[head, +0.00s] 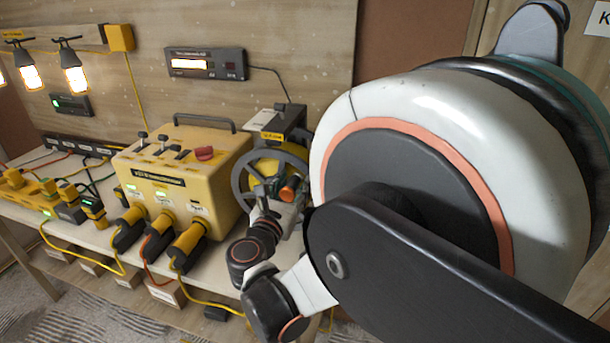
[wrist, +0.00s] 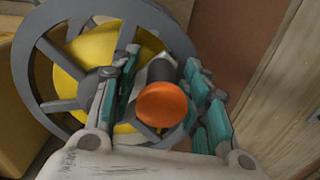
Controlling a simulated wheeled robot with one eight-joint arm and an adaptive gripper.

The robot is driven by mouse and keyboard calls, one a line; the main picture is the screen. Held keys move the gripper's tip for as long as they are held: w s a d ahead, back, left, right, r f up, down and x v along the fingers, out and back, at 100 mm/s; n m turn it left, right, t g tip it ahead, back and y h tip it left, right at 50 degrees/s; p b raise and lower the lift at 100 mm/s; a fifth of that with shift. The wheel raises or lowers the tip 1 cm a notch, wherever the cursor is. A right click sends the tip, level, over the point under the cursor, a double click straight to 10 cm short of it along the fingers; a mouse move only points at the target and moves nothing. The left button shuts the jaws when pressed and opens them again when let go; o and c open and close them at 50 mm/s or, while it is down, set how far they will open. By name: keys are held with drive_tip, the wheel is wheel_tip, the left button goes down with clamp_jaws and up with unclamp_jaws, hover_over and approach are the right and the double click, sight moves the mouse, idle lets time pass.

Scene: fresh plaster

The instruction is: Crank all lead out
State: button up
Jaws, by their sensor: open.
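The lead reel has a grey spoked crank wheel (head: 240,182) in front of a yellow drum (wrist: 66,72). It stands at the right of the bench, and the wheel fills the left of the wrist view (wrist: 22,78). The crank handle is a dark grip with an orange end knob (wrist: 162,104); the orange also shows in the head view (head: 287,194). My gripper (wrist: 162,62) is open, its teal-padded fingers on either side of the handle. A gap shows on the right; whether the left finger touches is unclear. My arm hides the reel's right side in the head view.
A yellow power box (head: 185,165) with several plugged cables sits left of the reel on the bench. A display unit (head: 206,64) hangs on the wooden wall panel. Lit lamps (head: 75,75) hang at upper left. Cables droop over the bench front.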

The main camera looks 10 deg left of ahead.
clamp_jaws()
drive_tip(key=a+r+n, duration=0.1)
drive_tip(key=n, duration=0.1)
drive_tip(key=a+r+n, duration=0.1)
drive_tip(key=a, duration=0.1)
drive_tip(key=shift+w+a+n, duration=0.1)
drive_tip(key=shift+n, duration=0.3)
unclamp_jaws()
drive_tip(key=shift+f, duration=0.1)
drive_tip(key=s+a, duration=0.1)
drive_tip(key=s, duration=1.1)
